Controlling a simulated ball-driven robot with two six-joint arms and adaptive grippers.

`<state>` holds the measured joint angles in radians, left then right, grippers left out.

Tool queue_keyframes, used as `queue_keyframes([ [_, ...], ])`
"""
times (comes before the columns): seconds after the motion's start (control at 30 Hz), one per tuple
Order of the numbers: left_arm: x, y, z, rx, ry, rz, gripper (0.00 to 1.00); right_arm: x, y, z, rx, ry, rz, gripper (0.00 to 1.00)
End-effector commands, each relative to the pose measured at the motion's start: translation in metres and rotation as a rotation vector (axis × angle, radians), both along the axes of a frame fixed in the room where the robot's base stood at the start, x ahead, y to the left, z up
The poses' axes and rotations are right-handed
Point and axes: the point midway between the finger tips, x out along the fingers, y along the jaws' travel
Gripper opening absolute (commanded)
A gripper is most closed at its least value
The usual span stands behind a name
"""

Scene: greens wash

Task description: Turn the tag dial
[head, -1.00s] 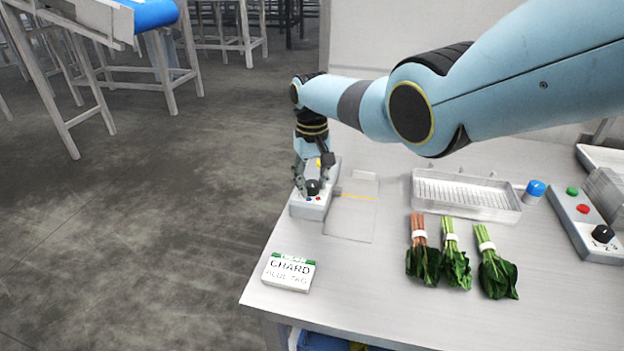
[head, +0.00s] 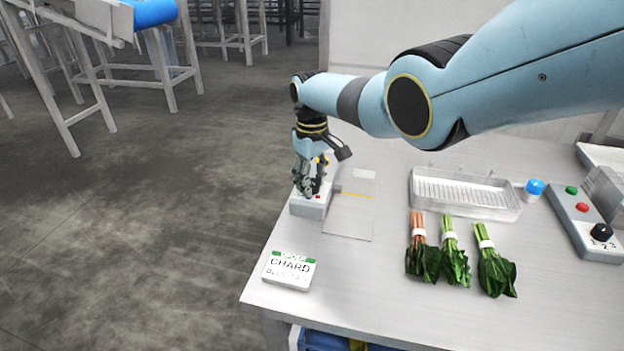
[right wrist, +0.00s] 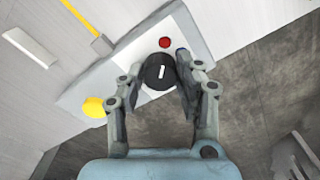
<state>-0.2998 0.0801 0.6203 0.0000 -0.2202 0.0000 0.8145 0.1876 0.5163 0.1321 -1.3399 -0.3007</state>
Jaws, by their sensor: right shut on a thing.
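The tag dial is a round black knob with a white line (right wrist: 160,72). It sits on a grey-white control box (head: 309,208) at the left end of the table. The box also carries a red button (right wrist: 165,42), a yellow knob (right wrist: 94,106) and a small blue dot partly hidden by a finger. My right gripper (right wrist: 155,82) is shut on the dial, one finger on each side, in the right wrist view. In the head view my right gripper (head: 311,187) comes down over the box and hides the dial. My left gripper is not in view.
A sign reading CHARD (head: 289,270) stands at the table's front left. A clear board (head: 350,220) lies beside the box.

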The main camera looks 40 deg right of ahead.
Motion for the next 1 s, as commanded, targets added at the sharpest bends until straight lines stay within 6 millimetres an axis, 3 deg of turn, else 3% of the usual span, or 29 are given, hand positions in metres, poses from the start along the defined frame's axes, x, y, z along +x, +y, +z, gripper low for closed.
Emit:
queue_keyframes([
  [0.17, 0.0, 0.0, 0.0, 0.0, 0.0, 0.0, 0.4, 0.002, 0.0, 0.001, 0.0, -0.004, 0.001, 0.02],
  [0.2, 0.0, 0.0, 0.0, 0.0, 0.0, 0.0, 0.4, 0.002, 0.0, 0.001, 0.0, -0.004, 0.001, 0.36],
  [0.37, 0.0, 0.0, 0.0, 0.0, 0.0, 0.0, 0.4, 0.001, 0.0, 0.001, -0.001, -0.003, 0.0, 0.57],
  [0.77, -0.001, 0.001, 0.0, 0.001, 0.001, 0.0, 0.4, 0.001, 0.0, 0.006, -0.001, -0.002, 0.0, 0.57],
  [1.0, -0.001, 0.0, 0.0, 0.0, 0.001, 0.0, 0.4, 0.001, 0.0, 0.046, -0.001, -0.006, 0.0, 0.57],
])
